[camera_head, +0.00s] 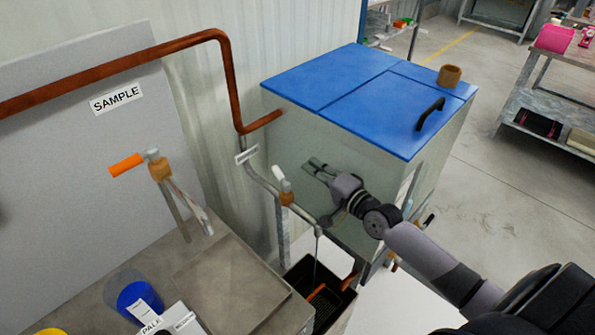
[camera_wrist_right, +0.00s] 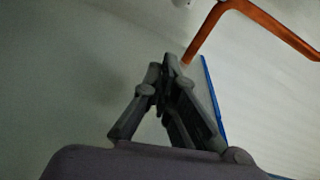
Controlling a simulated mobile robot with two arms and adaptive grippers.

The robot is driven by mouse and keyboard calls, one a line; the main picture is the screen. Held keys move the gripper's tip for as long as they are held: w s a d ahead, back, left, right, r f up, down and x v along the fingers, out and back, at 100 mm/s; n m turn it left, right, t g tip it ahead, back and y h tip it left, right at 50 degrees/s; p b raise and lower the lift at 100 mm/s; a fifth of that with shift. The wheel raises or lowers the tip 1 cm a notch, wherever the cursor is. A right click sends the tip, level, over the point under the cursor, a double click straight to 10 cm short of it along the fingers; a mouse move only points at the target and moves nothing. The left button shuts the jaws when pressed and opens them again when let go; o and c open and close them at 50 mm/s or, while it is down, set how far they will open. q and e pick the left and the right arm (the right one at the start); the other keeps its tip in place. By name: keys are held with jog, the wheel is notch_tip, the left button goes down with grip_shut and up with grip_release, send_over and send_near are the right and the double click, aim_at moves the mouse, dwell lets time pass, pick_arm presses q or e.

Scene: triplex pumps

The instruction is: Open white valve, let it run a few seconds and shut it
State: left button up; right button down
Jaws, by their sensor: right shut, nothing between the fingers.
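The white valve (camera_head: 283,186) has a white handle on a brass body and sits on a thin pipe in front of the tank, in the middle of the head view. Its handle points up and a little left. My right gripper (camera_head: 314,167) is shut and empty, just right of and slightly above the handle, apart from it. In the wrist view its fingers (camera_wrist_right: 168,78) are together with nothing between them. A thin spout hangs right of the valve, with a thin line (camera_head: 316,258) below it; I cannot tell whether it is liquid. My left gripper is out of view.
The tank has a blue lid (camera_head: 350,95). A dark bin (camera_head: 297,277) stands below the spout. An orange-handled valve (camera_head: 126,165) stands at left above a metal bench (camera_head: 240,270) with a blue cup (camera_head: 137,296). A copper pipe (camera_head: 228,75) runs behind.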

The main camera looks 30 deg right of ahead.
jog(key=a, duration=0.1)
jog(key=a+p, duration=0.1)
jog(key=w+a+f, duration=0.1)
jog(key=a, duration=0.1)
jog(key=shift+a+p, duration=0.1)
jog(key=shift+p, duration=0.3)
jog(key=a+n+y+b, duration=0.1)
jog(key=b, duration=0.2)
jog(key=shift+w+a+y, duration=0.15)
jog(key=shift+w+y, duration=0.25)
